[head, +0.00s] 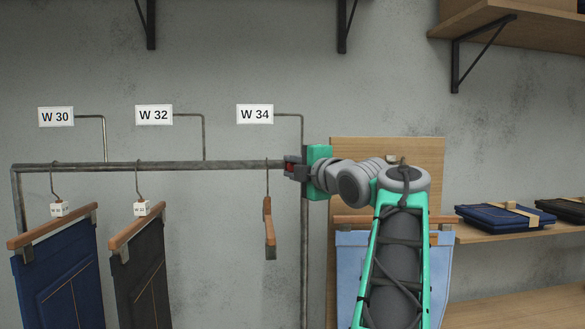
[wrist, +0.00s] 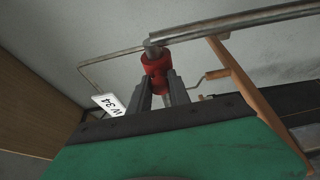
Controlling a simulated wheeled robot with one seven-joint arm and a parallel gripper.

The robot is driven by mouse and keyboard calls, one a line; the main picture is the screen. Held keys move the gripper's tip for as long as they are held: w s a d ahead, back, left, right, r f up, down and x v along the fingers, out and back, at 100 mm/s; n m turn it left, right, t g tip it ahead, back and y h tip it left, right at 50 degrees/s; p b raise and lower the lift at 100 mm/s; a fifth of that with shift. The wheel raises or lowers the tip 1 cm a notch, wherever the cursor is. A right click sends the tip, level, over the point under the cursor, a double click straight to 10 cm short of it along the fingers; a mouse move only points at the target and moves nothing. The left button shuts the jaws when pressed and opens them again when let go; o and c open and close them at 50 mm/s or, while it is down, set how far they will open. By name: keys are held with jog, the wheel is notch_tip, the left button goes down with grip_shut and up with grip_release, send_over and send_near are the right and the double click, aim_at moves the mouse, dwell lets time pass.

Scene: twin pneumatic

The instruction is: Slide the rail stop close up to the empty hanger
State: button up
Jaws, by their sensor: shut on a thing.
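The red rail stop (head: 290,167) is at the right end of the metal rail (head: 225,165), mostly covered by my gripper in the head view. It shows clearly in the wrist view (wrist: 156,66), between the two dark fingers. My gripper (wrist: 160,86) is shut on it; in the head view my gripper (head: 294,168) reaches in from the right. The empty wooden hanger (head: 269,230) hangs from the rail just left of the stop, with a small gap between them. The hanger also shows right of the fingers in the wrist view (wrist: 241,88).
Dark blue trousers (head: 58,285) and black trousers (head: 140,275) hang further left on the rail. Signs W 30 (head: 56,117), W 32 (head: 154,115) and W 34 (head: 255,114) stand above it. Light blue trousers (head: 350,272) hang behind my arm. Folded jeans (head: 495,217) lie on a right shelf.

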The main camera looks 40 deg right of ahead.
grip_shut()
jog(key=shift+f, duration=0.1)
dwell(0.7)
